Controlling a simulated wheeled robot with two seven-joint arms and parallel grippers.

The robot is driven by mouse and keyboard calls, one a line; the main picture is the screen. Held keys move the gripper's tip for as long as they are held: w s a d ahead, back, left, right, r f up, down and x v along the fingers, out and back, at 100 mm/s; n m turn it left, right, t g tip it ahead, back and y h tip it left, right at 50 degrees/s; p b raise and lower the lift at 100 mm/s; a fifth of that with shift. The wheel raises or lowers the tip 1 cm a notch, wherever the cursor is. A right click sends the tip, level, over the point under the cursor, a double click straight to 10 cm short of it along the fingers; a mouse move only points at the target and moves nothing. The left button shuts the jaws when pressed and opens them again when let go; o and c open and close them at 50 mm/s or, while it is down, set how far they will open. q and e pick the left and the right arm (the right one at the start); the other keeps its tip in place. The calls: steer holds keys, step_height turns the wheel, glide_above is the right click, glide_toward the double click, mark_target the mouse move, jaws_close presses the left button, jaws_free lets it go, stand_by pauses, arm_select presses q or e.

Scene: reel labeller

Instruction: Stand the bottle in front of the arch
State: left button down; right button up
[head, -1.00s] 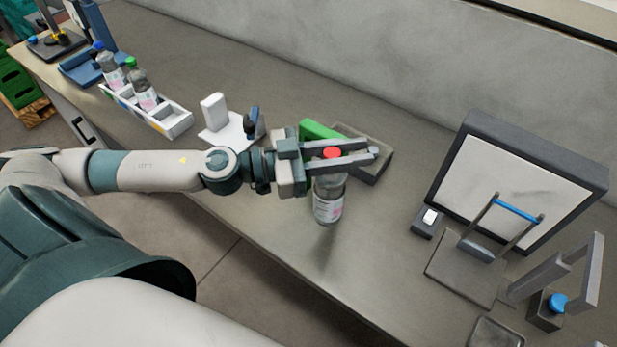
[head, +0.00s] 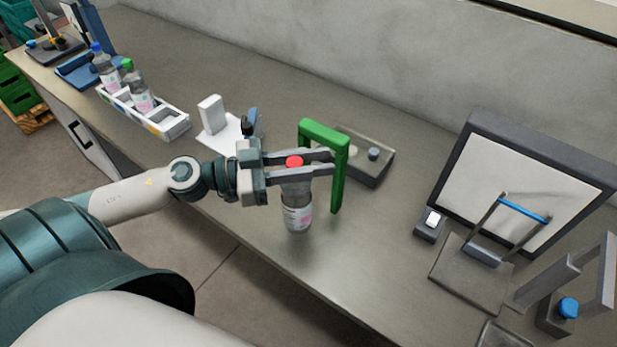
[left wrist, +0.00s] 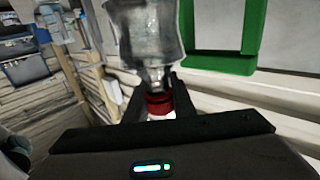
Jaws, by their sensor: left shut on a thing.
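My left gripper (head: 300,164) is shut on the neck of a clear bottle (head: 297,207) with a red cap and a white and pink label. The bottle hangs upright below the fingers. From the head view I cannot tell whether its base touches the bench. The green arch (head: 338,180) stands just right of the bottle, close to the fingertips. In the left wrist view the bottle (left wrist: 150,35) and its red cap (left wrist: 159,103) sit between the fingers, with the green arch (left wrist: 255,35) beside it. My right gripper is in neither view.
A white rack (head: 172,125) with bottles stands at the back left. A grey box (head: 365,165) with a knob lies behind the arch. A framed white panel (head: 480,185) and a blue-barred stand (head: 523,210) are at the right. The bench front (head: 370,270) is clear.

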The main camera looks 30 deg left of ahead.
mark_target(296, 197)
arm_select(q)
steer(key=shift+s+a+f, duration=0.2)
steer(key=shift+a+f, duration=0.1)
steer(key=shift+a, duration=0.3)
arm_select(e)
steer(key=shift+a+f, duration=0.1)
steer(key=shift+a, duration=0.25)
arm_select(q)
steer(key=shift+f, duration=0.15)
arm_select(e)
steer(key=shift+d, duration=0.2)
arm_select(q)
steer(key=shift+f, duration=1.8)
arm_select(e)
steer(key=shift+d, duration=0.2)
arm_select(q)
steer(key=shift+f, duration=0.2)
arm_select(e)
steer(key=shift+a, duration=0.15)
arm_select(q)
steer(key=c, duration=1.5)
jaws_free()
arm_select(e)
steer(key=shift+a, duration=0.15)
arm_select(q)
steer(key=shift+r, duration=0.1)
